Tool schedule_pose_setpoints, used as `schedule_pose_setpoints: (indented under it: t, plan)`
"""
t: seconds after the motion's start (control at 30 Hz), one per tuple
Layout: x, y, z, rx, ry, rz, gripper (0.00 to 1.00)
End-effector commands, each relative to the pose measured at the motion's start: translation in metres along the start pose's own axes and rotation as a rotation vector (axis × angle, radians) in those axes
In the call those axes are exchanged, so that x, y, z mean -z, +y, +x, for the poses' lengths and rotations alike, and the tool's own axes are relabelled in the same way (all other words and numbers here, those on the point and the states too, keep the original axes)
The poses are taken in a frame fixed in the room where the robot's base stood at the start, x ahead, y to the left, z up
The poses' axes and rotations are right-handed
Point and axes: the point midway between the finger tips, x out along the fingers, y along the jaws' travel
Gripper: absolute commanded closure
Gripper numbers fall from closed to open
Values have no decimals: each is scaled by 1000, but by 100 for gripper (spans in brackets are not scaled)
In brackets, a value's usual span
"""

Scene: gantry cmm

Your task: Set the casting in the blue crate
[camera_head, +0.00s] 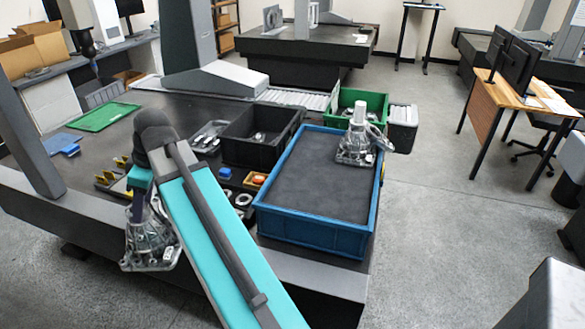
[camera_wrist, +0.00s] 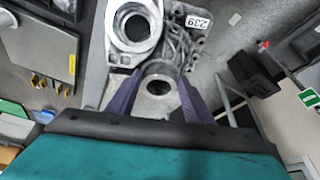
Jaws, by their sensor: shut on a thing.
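My gripper (camera_wrist: 158,98) is shut on a silver metal casting (camera_head: 148,243), holding it by a round neck between two dark fingers. In the head view the casting hangs at the left of my teal arm, in front of the table's front side. In the wrist view the held casting (camera_wrist: 138,22) shows a large round bore and a label reading 239. The blue crate (camera_head: 312,232) stands at the table's right end, to the right of the held casting and apart from it. A second, similar casting (camera_head: 355,152) stands upright in its far right corner. The rest of the crate floor is bare.
A green mat (camera_head: 104,117) lies farther left. A grey upright (camera_head: 28,110) rises at far left.

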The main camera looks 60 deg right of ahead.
Motion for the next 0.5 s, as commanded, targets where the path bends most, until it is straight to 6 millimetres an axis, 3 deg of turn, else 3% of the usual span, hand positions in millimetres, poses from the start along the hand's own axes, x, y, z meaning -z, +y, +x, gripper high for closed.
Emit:
schedule_pose_setpoints:
  t: [0.5]
  plan:
    - [-65,39,-40,-4,12,1,94]
